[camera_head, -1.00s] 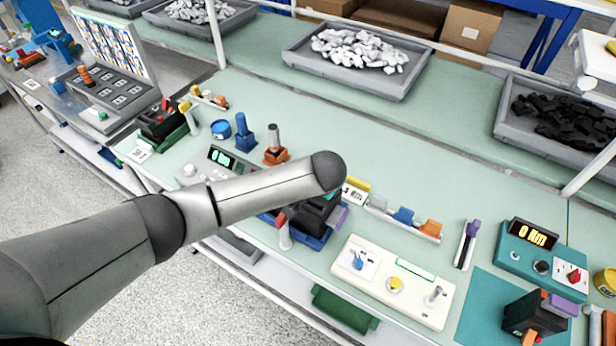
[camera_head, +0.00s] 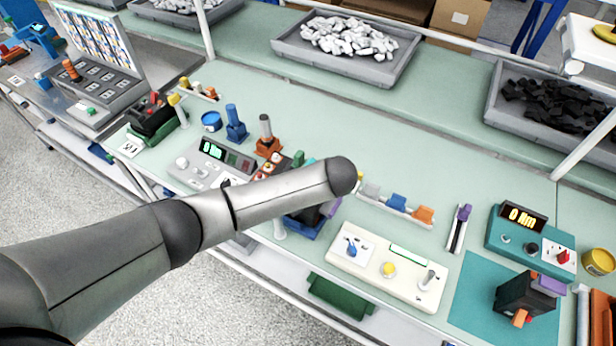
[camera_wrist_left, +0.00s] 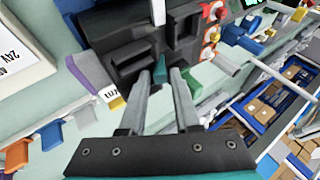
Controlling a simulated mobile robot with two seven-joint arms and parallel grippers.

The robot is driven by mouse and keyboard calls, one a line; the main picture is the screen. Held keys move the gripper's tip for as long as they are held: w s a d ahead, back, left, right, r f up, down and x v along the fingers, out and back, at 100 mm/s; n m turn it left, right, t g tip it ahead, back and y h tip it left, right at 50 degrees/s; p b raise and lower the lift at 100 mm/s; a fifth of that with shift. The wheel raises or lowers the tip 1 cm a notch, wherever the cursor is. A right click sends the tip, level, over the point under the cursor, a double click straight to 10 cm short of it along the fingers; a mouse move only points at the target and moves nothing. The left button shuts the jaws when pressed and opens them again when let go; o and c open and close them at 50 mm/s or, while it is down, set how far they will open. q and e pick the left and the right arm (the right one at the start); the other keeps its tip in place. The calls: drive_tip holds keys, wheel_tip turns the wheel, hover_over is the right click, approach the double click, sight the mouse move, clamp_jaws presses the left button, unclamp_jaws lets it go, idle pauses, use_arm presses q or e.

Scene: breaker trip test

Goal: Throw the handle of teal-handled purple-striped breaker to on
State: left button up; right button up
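The purple-striped breaker is a black block mostly hidden behind my left arm in the head view, where its purple strip (camera_head: 331,207) shows just past the arm. In the left wrist view the black breaker body (camera_wrist_left: 125,55) fills the upper middle, with its purple stripe (camera_wrist_left: 92,85) on the left side. A small teal handle (camera_wrist_left: 160,68) shows between the fingertips of my left gripper (camera_wrist_left: 162,74). The two fingers are apart, one on each side of the handle; contact cannot be told. In the head view the left gripper is hidden by its own arm. My right gripper is not in view.
Another purple-striped black breaker (camera_head: 526,294) with an orange handle stands on a teal mat (camera_head: 472,300) at right. A cream control box (camera_head: 350,262), a teal torque meter (camera_head: 500,245) and a grey meter panel (camera_head: 195,165) stand nearby. Bins line the back.

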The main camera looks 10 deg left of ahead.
use_arm(q)
drive_tip(key=shift+s+r, duration=0.1)
drive_tip(key=p+v, duration=0.1)
drive_tip(key=v, duration=1.4)
idle(0.7)
